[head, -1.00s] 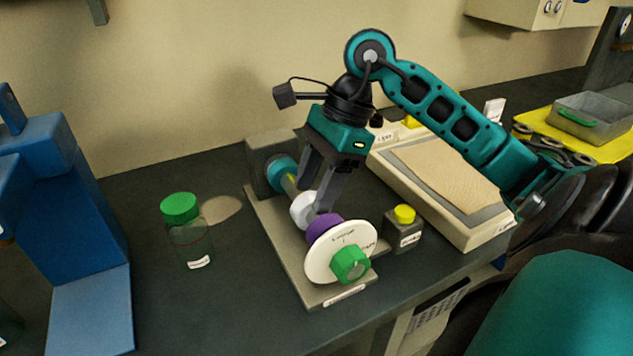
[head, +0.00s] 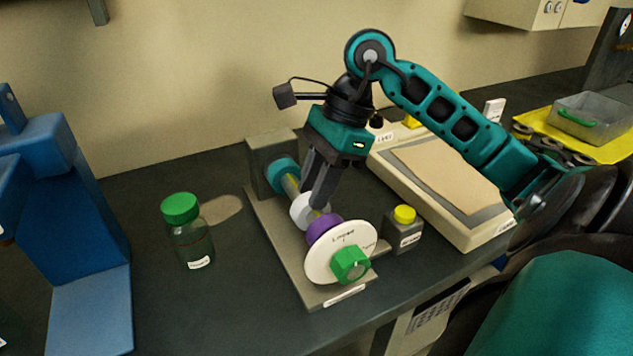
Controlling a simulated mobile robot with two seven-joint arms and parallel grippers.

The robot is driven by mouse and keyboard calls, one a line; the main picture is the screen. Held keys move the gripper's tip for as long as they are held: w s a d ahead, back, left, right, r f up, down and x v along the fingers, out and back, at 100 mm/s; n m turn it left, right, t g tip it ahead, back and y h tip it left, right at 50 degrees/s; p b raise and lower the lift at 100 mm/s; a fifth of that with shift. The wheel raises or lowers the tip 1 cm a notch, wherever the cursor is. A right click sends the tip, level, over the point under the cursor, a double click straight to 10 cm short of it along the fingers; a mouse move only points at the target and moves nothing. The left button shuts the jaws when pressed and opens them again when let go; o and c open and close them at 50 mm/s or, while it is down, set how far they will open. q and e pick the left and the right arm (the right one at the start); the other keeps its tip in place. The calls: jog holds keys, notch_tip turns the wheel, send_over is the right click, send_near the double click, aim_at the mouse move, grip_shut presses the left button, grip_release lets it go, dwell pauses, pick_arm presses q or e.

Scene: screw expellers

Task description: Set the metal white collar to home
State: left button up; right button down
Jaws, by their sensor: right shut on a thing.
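The white collar (head: 302,211) sits on the shaft of the screw expeller (head: 268,222), between a teal collar (head: 281,174) at the back and a purple collar (head: 324,227) in front. My right gripper (head: 313,202) reaches down from above and is shut on the white collar, its fingers partly covering it. A white dial disc (head: 325,264) with printed words and a green knob (head: 350,265) are at the front end of the shaft. The words on the disc are too small to read surely. My left gripper is not in view.
A green-capped jar (head: 190,240) stands left of the expeller, and a yellow-capped bottle (head: 404,232) stands close on its right. A tray with a brown sheet (head: 440,178) lies behind right. A blue machine (head: 70,210) stands at far left. Bare bench lies front left.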

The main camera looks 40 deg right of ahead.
jog(key=shift+w+d+p, duration=0.25)
jog(key=shift+w+d, duration=0.05)
jog(key=shift+w, duration=0.65)
jog(key=shift+w+d+p, duration=0.25)
jog(key=shift+w+d, duration=0.05)
jog(key=shift+w, duration=0.65)
jog(key=c, duration=0.9)
grip_release()
jog(key=p+v, duration=0.1)
jog(key=v, duration=1.2)
jog(key=shift+a+p, duration=0.1)
jog(key=shift+p, duration=0.2)
